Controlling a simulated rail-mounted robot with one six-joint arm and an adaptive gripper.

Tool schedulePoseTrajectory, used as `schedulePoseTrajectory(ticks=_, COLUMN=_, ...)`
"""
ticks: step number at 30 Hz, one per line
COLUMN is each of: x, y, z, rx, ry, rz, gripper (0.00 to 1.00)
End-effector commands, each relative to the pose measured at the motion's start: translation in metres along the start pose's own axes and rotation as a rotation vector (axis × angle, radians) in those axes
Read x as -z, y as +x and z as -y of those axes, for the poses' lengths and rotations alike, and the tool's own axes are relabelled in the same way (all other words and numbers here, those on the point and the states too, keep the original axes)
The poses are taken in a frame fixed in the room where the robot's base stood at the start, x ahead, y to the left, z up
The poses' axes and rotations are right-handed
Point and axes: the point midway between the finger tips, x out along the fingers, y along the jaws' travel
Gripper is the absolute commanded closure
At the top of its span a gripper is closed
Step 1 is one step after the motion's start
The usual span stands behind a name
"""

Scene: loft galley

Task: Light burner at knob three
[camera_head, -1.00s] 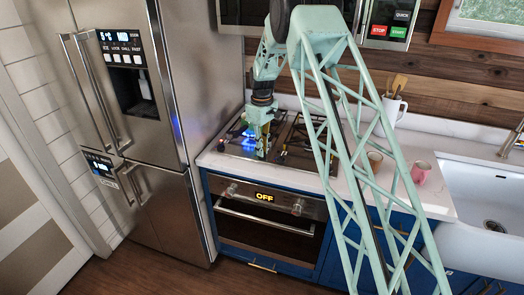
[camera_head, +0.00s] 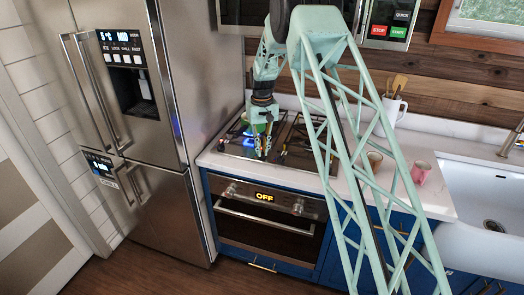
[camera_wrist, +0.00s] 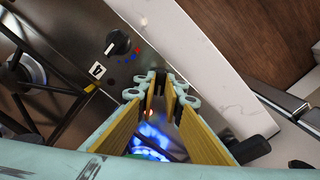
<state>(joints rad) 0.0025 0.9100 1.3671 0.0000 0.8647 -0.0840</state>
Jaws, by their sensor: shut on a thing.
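My gripper (camera_head: 262,154) points down at the front of the gas cooktop (camera_head: 236,145), and shows close up in the wrist view (camera_wrist: 160,85). Its fingers are shut on a small dark control knob, mostly hidden between the tips. A blue flame (camera_wrist: 152,142) burns below and behind the fingers; its glow shows in the head view (camera_head: 248,133). A black knob with a white mark (camera_wrist: 118,43) stands apart, left of the fingertips. Another black knob (camera_wrist: 250,149) is at the right. I cannot read which knob is number three.
A black grate (camera_wrist: 45,88) with a burner lies at the left in the wrist view. The oven (camera_head: 265,225) below shows OFF. The fridge (camera_head: 140,110) stands close at left. A brown cup (camera_head: 375,160) and pink mug (camera_head: 420,172) are on the counter to the right.

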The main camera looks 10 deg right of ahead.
Motion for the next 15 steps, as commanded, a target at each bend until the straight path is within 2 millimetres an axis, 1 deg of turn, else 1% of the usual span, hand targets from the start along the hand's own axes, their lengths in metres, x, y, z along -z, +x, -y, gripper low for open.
schedulePoseTrajectory(ticks=13, x=0.0005, y=-0.0006, z=-0.0001, rx=0.0, ry=0.012, rz=-0.001, gripper=1.0)
schedulePoseTrajectory(ticks=14, x=0.0005, y=-0.0006, z=-0.0001, rx=0.0, ry=0.012, rz=-0.001, gripper=0.9)
schedulePoseTrajectory(ticks=15, x=0.0005, y=-0.0006, z=-0.0001, rx=0.0, ry=0.012, rz=-0.001, gripper=0.87)
